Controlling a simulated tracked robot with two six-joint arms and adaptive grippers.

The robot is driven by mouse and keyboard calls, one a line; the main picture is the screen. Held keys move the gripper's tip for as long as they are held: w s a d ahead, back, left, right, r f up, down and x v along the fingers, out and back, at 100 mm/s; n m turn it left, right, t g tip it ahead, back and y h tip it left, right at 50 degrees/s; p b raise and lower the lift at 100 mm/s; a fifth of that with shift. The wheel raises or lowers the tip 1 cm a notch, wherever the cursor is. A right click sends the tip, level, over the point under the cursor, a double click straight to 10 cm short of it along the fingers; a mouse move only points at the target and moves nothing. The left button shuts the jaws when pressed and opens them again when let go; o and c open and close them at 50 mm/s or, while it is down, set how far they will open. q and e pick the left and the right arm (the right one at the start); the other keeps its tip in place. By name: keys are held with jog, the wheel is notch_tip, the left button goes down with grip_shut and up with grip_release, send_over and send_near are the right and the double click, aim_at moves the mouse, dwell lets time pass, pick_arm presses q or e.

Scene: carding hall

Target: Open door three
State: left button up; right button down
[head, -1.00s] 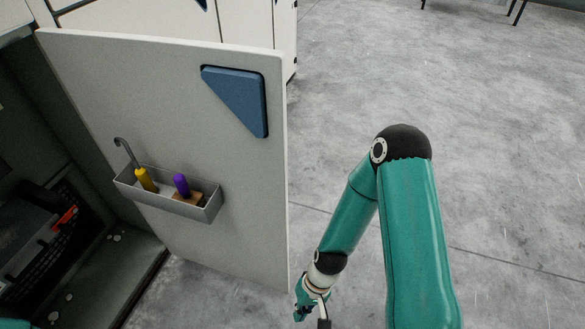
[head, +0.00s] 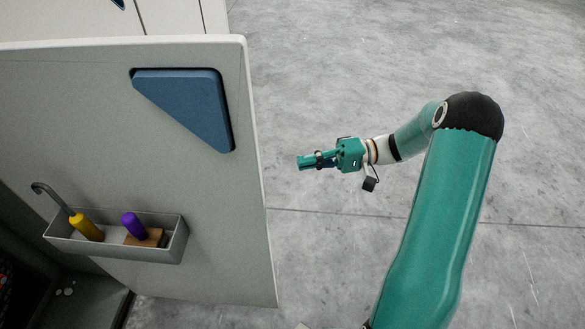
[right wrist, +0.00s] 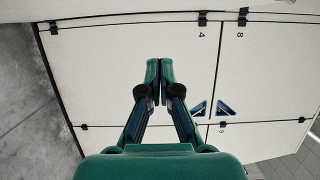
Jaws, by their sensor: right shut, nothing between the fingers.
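A pale door (head: 200,215) stands swung open on the left of the head view, its tray-bearing face towards me. A blue triangular piece (head: 190,100) is set in its upper corner. No number shows on this face. My right gripper (head: 303,162) is just right of the door's free edge, apart from it in the picture, with its fingers pointing left. In the right wrist view its fingers (right wrist: 159,66) are shut together and empty, before pale panels (right wrist: 100,75) with blue triangular pieces (right wrist: 224,108). My left gripper is out of view.
A grey tray (head: 165,250) on the door holds a yellow-handled hook (head: 85,228) and a purple-handled tool (head: 134,225). A dark cabinet interior lies at lower left. Open concrete floor (head: 380,60) is to the right. More pale panels stand behind the door.

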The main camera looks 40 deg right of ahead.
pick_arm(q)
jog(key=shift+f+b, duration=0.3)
pick_arm(e)
jog(key=w+a, duration=0.1)
jog(key=a, duration=0.9)
jog(key=shift+w+a, duration=0.2)
jog(key=shift+w, duration=0.1)
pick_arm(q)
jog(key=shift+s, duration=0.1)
pick_arm(e)
jog(key=shift+a+f, duration=0.1)
